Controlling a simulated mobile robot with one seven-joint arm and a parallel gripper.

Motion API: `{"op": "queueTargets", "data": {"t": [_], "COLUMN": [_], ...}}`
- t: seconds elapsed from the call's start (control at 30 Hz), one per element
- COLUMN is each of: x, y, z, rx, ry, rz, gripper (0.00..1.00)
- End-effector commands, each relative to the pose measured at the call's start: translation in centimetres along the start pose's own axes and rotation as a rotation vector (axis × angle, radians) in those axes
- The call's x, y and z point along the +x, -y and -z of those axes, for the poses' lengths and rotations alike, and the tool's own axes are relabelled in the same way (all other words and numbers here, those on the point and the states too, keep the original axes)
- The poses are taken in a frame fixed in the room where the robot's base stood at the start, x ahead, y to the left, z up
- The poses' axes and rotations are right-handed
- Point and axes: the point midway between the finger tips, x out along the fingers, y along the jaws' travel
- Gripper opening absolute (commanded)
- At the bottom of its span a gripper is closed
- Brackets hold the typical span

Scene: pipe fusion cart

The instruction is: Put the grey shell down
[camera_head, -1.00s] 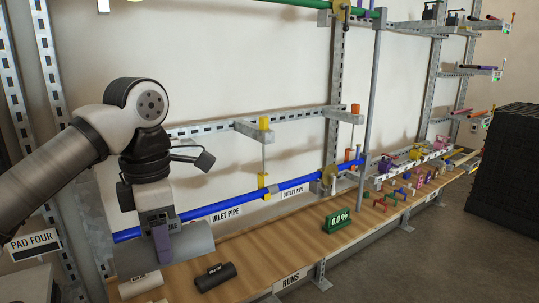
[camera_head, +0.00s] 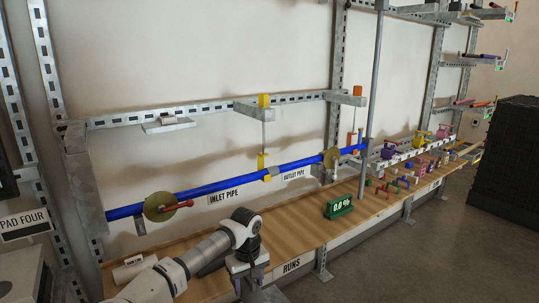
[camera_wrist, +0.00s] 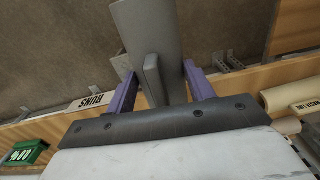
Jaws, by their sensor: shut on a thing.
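The grey shell (camera_wrist: 148,28) is a smooth curved piece with a raised rib, seen large at the top of the wrist view. In the head view my gripper (camera_head: 248,282) is at the bottom edge, by the bench's front edge near the RUNS label. Only a bit of the shell (camera_head: 272,294) shows there, and my arm and the picture edge hide the rest. In the wrist view the shell shows against the floor, past the bench edge.
The wooden bench (camera_head: 290,228) has clear room left of the green 0.0 % display (camera_head: 339,207). A pale labelled cylinder (camera_head: 133,270) lies at the bench's left. The blue pipe (camera_head: 225,184) runs above, with a brass disc (camera_head: 159,206) at its left.

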Motion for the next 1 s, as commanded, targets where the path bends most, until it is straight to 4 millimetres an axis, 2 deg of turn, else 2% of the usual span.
{"op": "queueTargets", "data": {"t": [0.03, 0.1, 0.2, 0.3, 0.4, 0.57, 0.8, 0.9, 1.0], "x": [3.1, 6.2, 9.7, 12.0, 13.4, 16.4, 22.6, 24.1, 24.7], "y": [-1.2, -2.5, -3.9, -4.8, -5.1, -4.2, -0.9, -0.1, 0.3], "z": [-0.5, -0.9, -1.6, -2.2, -2.5, -4.3, -9.7, -11.3, -12.1], "rx": [0.086, 0.206, 0.349, 0.451, 0.510, 0.537, 0.536, 0.534, 0.533], "ry": [0.006, 0.005, 0.004, 0.002, -0.001, -0.014, -0.014, -0.006, -0.004], "rz": [0.000, 0.000, 0.000, -0.001, 0.001, 0.012, 0.011, 0.005, 0.002], "gripper": [0.31, 0.31, 0.31, 0.31, 0.31, 0.31, 0.31, 0.31, 0.31]}}
